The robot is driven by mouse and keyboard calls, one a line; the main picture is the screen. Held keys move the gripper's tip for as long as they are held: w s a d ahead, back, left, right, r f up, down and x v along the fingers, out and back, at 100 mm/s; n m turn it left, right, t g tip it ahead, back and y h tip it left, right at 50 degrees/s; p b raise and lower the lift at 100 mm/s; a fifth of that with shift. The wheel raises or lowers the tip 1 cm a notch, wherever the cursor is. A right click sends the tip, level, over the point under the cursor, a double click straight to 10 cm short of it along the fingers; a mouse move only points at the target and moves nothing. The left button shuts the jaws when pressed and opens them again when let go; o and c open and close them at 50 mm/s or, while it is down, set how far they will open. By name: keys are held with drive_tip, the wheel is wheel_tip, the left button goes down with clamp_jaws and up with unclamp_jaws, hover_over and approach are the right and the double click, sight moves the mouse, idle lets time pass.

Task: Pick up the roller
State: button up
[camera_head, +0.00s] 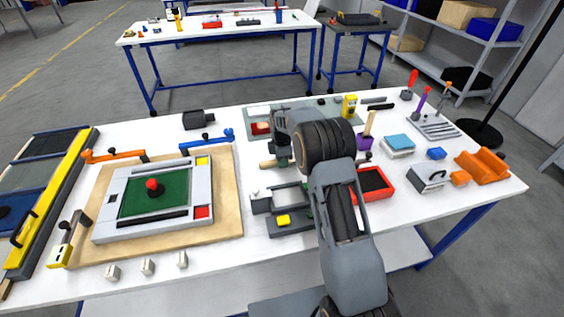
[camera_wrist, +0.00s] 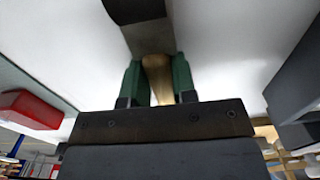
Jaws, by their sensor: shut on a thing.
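The roller shows in the wrist view, with a dark cylinder head (camera_wrist: 135,8), a greyish neck and a tan wooden handle (camera_wrist: 157,78). My gripper (camera_wrist: 156,72) has its two green fingers on either side of the handle and is shut on it. In the head view, my gripper (camera_head: 283,156) is low over the middle of the white table. The end of the tan handle (camera_head: 267,164) sticks out to its left. My arm hides most of the roller there. I cannot tell whether the roller touches the table.
A red tray with a black inside (camera_head: 385,190) is right of my arm. A grey fixture (camera_head: 289,226) with a yellow block is in front of the gripper. A red box (camera_head: 260,129) is behind. A framed green panel (camera_head: 135,225) fills the left.

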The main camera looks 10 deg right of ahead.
clamp_jaws()
drive_tip(key=shift+r, duration=0.55)
wheel_tip(320, 180, up, 2)
drive_tip(key=shift+a+r, duration=0.1)
drive_tip(key=shift+r, duration=0.1)
drive_tip(key=s+a+r+b, duration=0.3)
drive_tip(key=s+a+r, duration=0.5)
drive_tip(key=s, duration=0.3)
drive_tip(key=shift+s+r, duration=0.15)
drive_tip(key=shift+r, duration=0.6)
